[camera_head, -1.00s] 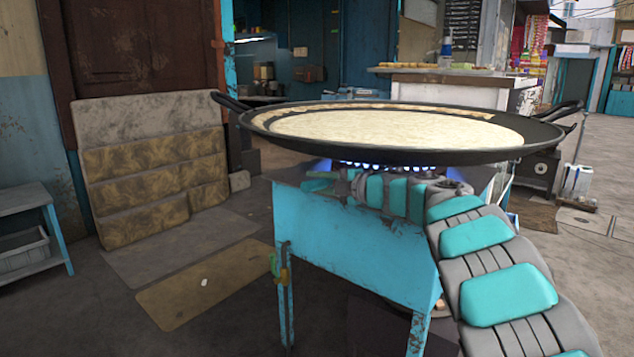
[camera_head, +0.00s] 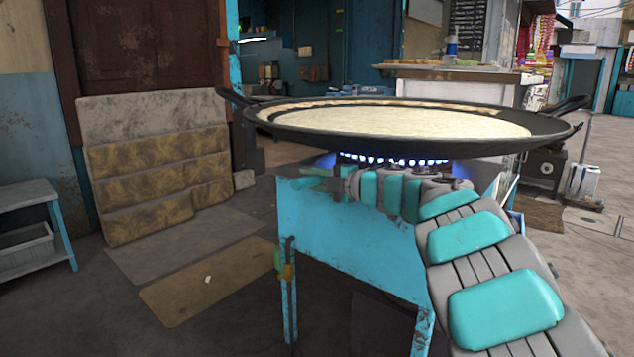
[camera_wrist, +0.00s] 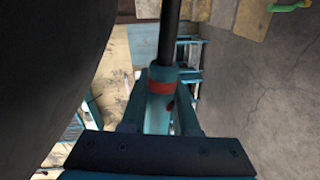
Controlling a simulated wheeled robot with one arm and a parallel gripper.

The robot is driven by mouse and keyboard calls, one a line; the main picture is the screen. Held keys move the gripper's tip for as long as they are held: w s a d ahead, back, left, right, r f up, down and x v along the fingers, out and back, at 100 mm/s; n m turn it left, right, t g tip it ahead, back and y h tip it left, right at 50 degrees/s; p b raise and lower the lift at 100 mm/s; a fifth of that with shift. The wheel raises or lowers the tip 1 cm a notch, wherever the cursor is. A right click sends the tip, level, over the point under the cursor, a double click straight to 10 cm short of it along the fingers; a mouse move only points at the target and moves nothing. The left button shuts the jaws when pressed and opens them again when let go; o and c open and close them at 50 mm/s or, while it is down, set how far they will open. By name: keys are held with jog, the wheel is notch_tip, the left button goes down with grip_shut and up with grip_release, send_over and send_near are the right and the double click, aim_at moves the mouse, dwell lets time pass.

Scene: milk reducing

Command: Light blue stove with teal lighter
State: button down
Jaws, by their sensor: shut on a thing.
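The light blue stove (camera_head: 352,232) stands in front of me with a wide black pan (camera_head: 300,136) on top. A row of blue flames (camera_head: 395,160) burns under the pan. My gripper (camera_wrist: 158,118) is shut on the teal lighter (camera_wrist: 158,108), which has a red band and a black rod pointing up the wrist view. In the head view my gripper (camera_head: 325,180) is just below the pan at the stove's upper front edge. The lighter cannot be told apart clearly there, and its tip is out of the wrist view.
The pan holds a pale, milky liquid (camera_head: 410,122). Its dark underside (camera_wrist: 45,70) fills the left of the wrist view. The floor left of the stove is mostly clear.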

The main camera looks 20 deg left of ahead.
aim_at(293, 185)
jog(key=shift+s+a+b, duration=0.3)
jog(key=shift+s+a, duration=0.05)
jog(key=shift+s, duration=0.5)
jog(key=shift+s+a+b, duration=0.25)
jog(key=shift+s+a, duration=0.1)
jog(key=shift+s, duration=0.55)
jog(key=shift+s+a+b, duration=0.3)
jog(key=shift+s+a, duration=0.05)
jog(key=shift+s, duration=0.6)
